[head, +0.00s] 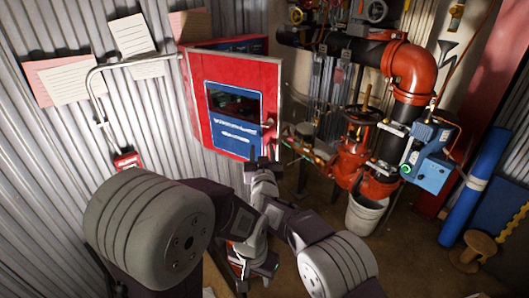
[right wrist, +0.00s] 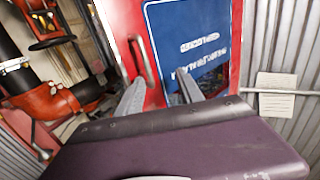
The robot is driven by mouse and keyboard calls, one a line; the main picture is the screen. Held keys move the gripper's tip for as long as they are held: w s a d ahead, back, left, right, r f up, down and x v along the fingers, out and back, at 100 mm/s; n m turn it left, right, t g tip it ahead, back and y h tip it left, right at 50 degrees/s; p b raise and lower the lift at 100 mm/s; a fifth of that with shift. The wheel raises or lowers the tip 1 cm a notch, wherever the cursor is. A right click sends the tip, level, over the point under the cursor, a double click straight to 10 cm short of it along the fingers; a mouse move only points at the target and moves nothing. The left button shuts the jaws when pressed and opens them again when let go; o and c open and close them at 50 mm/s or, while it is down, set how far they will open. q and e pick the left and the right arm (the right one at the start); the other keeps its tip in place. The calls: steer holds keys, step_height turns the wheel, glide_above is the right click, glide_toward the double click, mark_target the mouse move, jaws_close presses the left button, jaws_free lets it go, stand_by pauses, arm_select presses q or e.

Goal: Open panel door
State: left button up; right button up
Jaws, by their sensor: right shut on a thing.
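The panel door (head: 262,80) is red with a blue sign, a dark window and a handle (head: 268,122) near its right edge. It stands ajar from the red cabinet (head: 240,45) behind. My right gripper (head: 262,161) is at the door's lower right, below the handle. In the right wrist view, its fingers (right wrist: 160,90) are apart in front of the door face, beside the handle (right wrist: 143,60); it is shut on part of the door, but the exact contact is unclear. My left gripper (head: 255,274) is lower down, away from the door; its jaws are hard to make out.
Red and black pipes with valves (head: 405,70) stand right of the door, with a white bucket (head: 366,213) below. A grey bent pipe (head: 95,85) runs along the corrugated wall at left. A blue roll (head: 475,185) and wooden spool (head: 478,245) are at right.

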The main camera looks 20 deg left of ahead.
steer(key=shift+s+a+r, duration=0.15)
steer(key=shift+a, duration=0.15)
steer(key=shift+d, duration=0.1)
